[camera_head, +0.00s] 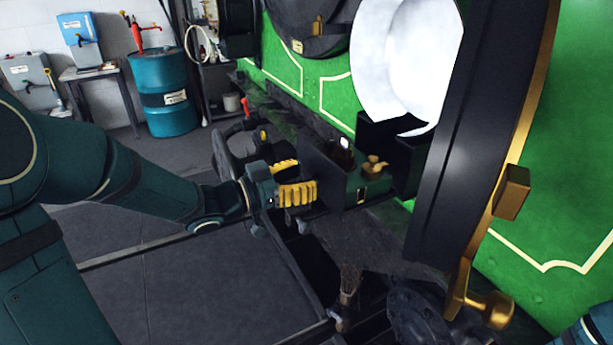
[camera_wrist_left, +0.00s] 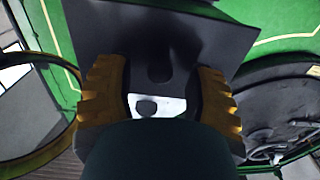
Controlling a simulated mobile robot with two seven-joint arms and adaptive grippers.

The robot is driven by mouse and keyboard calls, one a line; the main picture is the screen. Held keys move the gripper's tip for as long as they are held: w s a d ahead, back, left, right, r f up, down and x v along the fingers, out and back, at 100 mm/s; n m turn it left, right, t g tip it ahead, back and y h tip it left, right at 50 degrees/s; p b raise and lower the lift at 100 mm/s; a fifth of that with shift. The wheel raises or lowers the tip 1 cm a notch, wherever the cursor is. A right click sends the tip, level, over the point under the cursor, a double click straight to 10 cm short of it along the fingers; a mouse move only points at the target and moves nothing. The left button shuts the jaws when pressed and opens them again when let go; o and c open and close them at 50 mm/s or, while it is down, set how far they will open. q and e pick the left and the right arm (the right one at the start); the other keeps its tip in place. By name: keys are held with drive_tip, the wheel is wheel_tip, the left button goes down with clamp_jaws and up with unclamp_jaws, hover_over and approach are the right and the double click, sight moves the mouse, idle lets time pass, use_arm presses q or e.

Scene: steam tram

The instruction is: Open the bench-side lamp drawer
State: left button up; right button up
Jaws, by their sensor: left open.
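The lamp drawer (camera_head: 322,172) juts out from a black housing (camera_head: 408,160) on the green tram side in the head view. Its dark front plate faces my left gripper, and small items show above and behind that plate. My left gripper (camera_head: 289,182) has its yellow fingers apart, right at the front plate. In the left wrist view the dark plate (camera_wrist_left: 215,40) fills the space ahead of the open fingers (camera_wrist_left: 163,100). A dark rounded knob-like shape (camera_wrist_left: 158,68) shows between and beyond them; I cannot tell whether they touch it. My right gripper is not in view.
A brass fitting (camera_head: 374,166) shows at the drawer. A dark post with a brass handle (camera_head: 490,308) stands at the right. Dark ironwork lies below the drawer. A blue drum (camera_head: 163,92) and a small table stand by the far wall. The floor at left is clear.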

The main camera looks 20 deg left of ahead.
use_arm(q)
drive_tip(key=v, duration=1.1)
drive_tip(key=shift+w, duration=0.1)
drive_tip(key=w+d+f+n+g+y, duration=0.1)
drive_tip(key=w+d+f+n+y, duration=0.25)
drive_tip(key=f, duration=0.65)
drive_tip(key=w+d+f+n+g+y, duration=0.1)
drive_tip(key=w+d+f+n+y, duration=0.15)
drive_tip(key=w+f, duration=0.45)
drive_tip(key=s+d+f+n+g, duration=0.1)
drive_tip(key=s+d+f+g, duration=0.4)
drive_tip(key=s+d+f, duration=0.2)
drive_tip(key=s+d+f+n+g+y, duration=0.1)
drive_tip(key=s+d+f+g, duration=0.4)
drive_tip(key=s+f, duration=0.6)
wheel_tip(320, 180, down, 5)
drive_tip(key=d+n, duration=0.1)
drive_tip(key=d, duration=0.1)
drive_tip(key=shift+d+r+g, duration=0.2)
drive_tip(key=shift+d+g, duration=0.05)
drive_tip(key=shift+g, duration=0.15)
